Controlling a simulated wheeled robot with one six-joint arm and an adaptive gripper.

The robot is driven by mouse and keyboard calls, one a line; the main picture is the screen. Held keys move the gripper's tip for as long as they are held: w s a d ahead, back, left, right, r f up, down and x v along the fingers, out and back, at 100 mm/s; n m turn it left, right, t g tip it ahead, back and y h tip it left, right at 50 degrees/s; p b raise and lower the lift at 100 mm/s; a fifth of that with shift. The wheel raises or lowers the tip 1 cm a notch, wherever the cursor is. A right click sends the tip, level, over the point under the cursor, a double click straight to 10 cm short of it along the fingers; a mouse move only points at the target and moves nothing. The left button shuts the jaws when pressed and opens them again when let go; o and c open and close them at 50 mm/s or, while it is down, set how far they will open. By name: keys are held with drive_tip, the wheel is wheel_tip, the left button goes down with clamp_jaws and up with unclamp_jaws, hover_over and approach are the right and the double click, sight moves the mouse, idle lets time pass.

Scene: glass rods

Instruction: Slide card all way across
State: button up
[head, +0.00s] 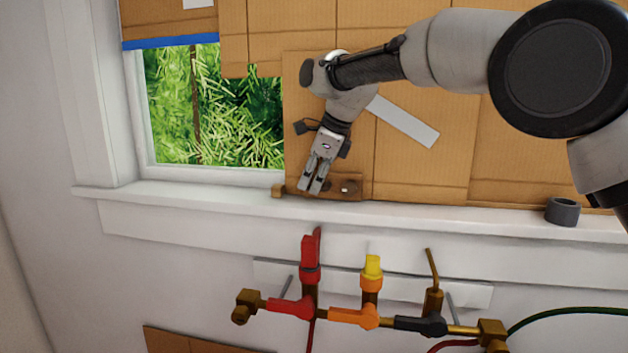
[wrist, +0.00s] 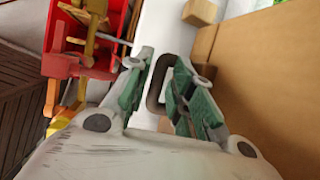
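A tan cardboard panel (head: 420,160) covers the right part of the window, with its left edge beside the bare glass. At its lower left corner is a darker brown strip (head: 349,187) with a dark round spot. My gripper (head: 313,188) is at that corner, pointing down. In the wrist view, my gripper's two fingers (wrist: 163,75) stand apart, with a dark brown loop-shaped handle (wrist: 156,84) between them. The cardboard (wrist: 275,85) lies to the right there. Whether the fingers touch the handle is unclear.
Green plants show through the uncovered window pane (head: 220,110) left of the panel. A small wooden block (head: 278,190) sits on the sill (head: 440,212), and a grey ring (head: 562,211) stands farther right. Coloured valves (head: 368,290) on brass pipes are below the sill.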

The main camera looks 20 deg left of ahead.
drive_tip(key=shift+d, duration=0.1)
drive_tip(key=v, duration=1.2)
